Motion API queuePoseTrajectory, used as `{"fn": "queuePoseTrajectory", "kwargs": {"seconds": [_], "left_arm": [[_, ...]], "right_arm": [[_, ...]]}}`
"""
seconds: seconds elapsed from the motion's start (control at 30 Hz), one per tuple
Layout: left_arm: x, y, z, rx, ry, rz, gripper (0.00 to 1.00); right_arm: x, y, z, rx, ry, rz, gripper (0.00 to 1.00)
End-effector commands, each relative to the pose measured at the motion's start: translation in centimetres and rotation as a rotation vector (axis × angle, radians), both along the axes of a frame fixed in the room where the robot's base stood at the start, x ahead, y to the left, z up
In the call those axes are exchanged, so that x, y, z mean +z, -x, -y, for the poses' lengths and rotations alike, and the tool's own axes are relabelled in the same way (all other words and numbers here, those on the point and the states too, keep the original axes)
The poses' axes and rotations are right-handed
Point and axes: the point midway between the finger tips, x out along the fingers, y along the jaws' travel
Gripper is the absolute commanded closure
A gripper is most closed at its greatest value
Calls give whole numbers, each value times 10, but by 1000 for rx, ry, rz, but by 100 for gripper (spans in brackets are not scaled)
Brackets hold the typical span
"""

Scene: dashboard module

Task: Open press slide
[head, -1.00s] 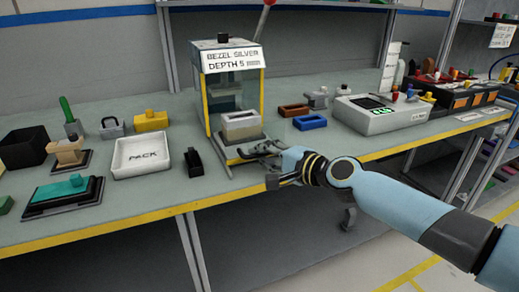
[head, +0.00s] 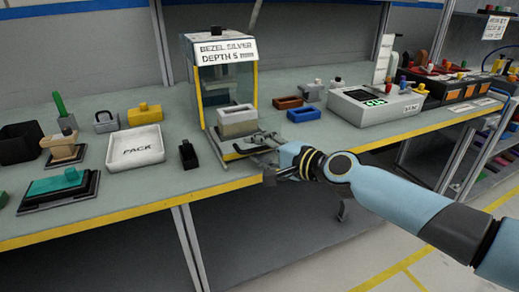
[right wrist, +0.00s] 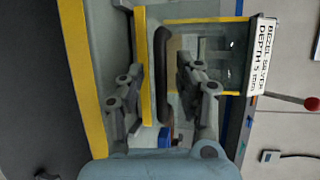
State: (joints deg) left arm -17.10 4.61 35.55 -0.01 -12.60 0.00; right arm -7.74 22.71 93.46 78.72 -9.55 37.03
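The press (head: 203,90) is a yellow-edged frame with clear panels and a sign reading "BEZEL SILVER DEPTH 5 mm". A pale grey block-shaped fixture (head: 238,121) sits low at its open front, over the slide base. My right gripper (head: 256,143) is at the front of the slide, near the table's front edge. In the right wrist view its two fingers are apart, with the dark bar handle (right wrist: 161,68) between them. A gap shows beside the handle, so the fingers do not look closed on it. My left gripper is not in view.
A white PACK tray (head: 136,160) and a small black holder (head: 188,155) stand left of the press. Brown (head: 288,102) and blue (head: 304,115) frames and a grey console (head: 375,118) stand to the right. The yellow table edge (head: 130,214) runs below.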

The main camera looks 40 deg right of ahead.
Motion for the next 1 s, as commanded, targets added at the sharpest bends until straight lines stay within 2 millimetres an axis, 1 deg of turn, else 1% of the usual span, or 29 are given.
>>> {"fn": "queuePoseTrajectory", "kwargs": {"seconds": [0.07, 0.13, 0.23, 0.37, 0.5, 0.6, 0.7, 0.8, 1.0], "left_arm": [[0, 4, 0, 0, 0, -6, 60], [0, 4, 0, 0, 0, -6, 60], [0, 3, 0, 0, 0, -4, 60], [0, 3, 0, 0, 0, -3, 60], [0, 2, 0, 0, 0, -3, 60], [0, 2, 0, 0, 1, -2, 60], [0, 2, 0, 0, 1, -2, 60], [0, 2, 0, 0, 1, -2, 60], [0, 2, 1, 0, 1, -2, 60]], "right_arm": [[0, 0, 0, 0, 0, 1, 66], [1, 4, 1, 0, 1, 0, 66], [2, 16, 3, 0, 2, -1, 66], [7, 43, 7, 2, 5, -3, 66], [13, 75, 12, 4, 3, -4, 66], [17, 93, 15, 3, 4, -4, 66], [19, 107, 18, 1, 4, -3, 66], [21, 114, 19, 1, 2, -2, 66], [22, 117, 19, 1, -1, 0, 66]]}}
